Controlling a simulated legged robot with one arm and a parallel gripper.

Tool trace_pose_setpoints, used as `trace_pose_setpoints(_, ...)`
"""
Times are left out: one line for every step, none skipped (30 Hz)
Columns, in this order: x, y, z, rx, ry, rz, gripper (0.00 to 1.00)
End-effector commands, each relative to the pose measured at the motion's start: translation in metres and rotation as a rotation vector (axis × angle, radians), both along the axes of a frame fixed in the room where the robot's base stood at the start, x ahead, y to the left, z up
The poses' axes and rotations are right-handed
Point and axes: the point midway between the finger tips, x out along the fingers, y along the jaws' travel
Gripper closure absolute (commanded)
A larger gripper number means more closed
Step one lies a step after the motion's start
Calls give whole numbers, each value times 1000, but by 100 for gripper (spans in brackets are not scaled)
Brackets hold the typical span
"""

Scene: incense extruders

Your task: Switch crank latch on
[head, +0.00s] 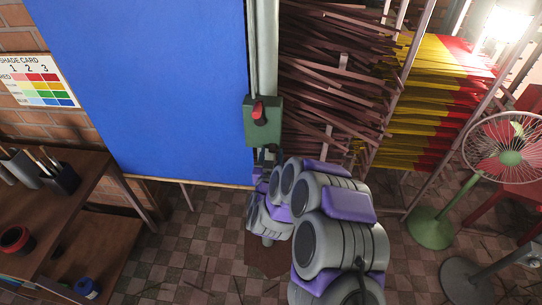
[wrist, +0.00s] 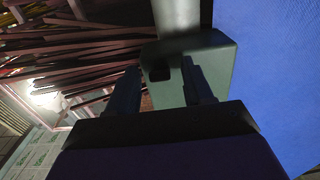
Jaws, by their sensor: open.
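The crank latch is a small green box (head: 270,133) on a grey vertical post, with a red handle (head: 259,113) on its front pointing up and slightly left. My arm reaches up toward the box from below in the head view, and its own links hide most of my gripper there. In the wrist view the box (wrist: 218,72) is right in front of my gripper (wrist: 159,68). The two dark fingers are apart, with the box's near face between and behind them. A dark block shows on that face between the fingertips; I cannot tell whether it touches a finger.
A large blue panel (head: 145,80) stands left of the post. A rack of brown incense sticks (head: 330,75) is close on the right, with yellow and red bundles (head: 430,95) beyond. A green fan (head: 508,145) stands at far right. A wooden desk (head: 75,215) is at left.

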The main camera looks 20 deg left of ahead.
Motion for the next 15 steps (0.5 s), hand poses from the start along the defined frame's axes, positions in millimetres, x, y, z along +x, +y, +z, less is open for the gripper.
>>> trace_pose_setpoints(0,0,0,0,0,0,49)
trace_pose_setpoints(0,0,0,0,0,0,52)
trace_pose_setpoints(0,0,0,0,0,0,56)
trace_pose_setpoints(0,0,0,0,0,0,58)
trace_pose_setpoints(0,0,0,0,0,0,61)
trace_pose_setpoints(0,0,0,0,0,0,65)
trace_pose_setpoints(0,0,0,0,0,0,68)
trace_pose_setpoints(0,0,0,0,0,0,71)
trace_pose_setpoints(0,0,0,0,0,0,75)
trace_pose_setpoints(0,0,0,0,0,0,78)
trace_pose_setpoints(0,0,0,0,0,0,81)
trace_pose_setpoints(0,0,0,0,0,0,84)
trace_pose_setpoints(0,0,0,0,0,0,87)
trace_pose_setpoints(0,0,0,0,0,0,90)
trace_pose_setpoints(0,0,0,0,0,1,94)
